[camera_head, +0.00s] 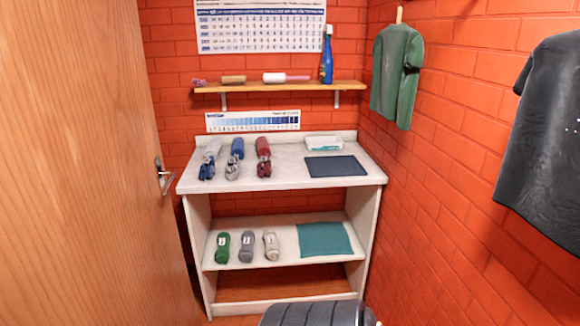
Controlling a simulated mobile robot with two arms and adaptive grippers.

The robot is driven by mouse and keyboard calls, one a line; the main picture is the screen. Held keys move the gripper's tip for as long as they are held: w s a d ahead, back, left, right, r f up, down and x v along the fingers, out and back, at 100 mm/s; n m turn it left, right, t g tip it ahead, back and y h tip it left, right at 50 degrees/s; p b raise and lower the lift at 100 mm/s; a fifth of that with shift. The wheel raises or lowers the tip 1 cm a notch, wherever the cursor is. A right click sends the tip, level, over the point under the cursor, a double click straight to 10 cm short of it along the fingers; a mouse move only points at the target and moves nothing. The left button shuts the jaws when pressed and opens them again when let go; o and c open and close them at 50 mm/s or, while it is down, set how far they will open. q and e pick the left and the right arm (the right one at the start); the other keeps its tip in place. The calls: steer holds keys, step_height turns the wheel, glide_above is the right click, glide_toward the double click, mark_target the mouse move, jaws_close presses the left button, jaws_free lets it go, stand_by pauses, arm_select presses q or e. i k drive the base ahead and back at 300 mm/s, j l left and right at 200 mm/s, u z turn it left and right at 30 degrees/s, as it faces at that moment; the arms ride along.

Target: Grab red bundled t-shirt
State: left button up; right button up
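A dark red rolled bundle (263,157), which looks like the red bundled t-shirt, lies on the white unit's top surface (300,178). It is the rightmost of three bundles there, with its long side running front to back. Its near end looks loose or knotted, and the detail is too small to make out. A blue and grey bundle (237,150) lies just left of it, and a light grey and dark blue bundle (210,160) lies farther left. Neither of my grippers can be made out in the view.
A dark mat (336,166) and white tray (324,143) lie right of the bundles. The lower shelf holds green (222,247), grey (247,246) and beige (271,246) rolls and a teal mat (324,239). A wooden door (80,170) stands left; shirts hang right.

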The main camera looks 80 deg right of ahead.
mark_target(263, 166)
steer(key=z, duration=2.15)
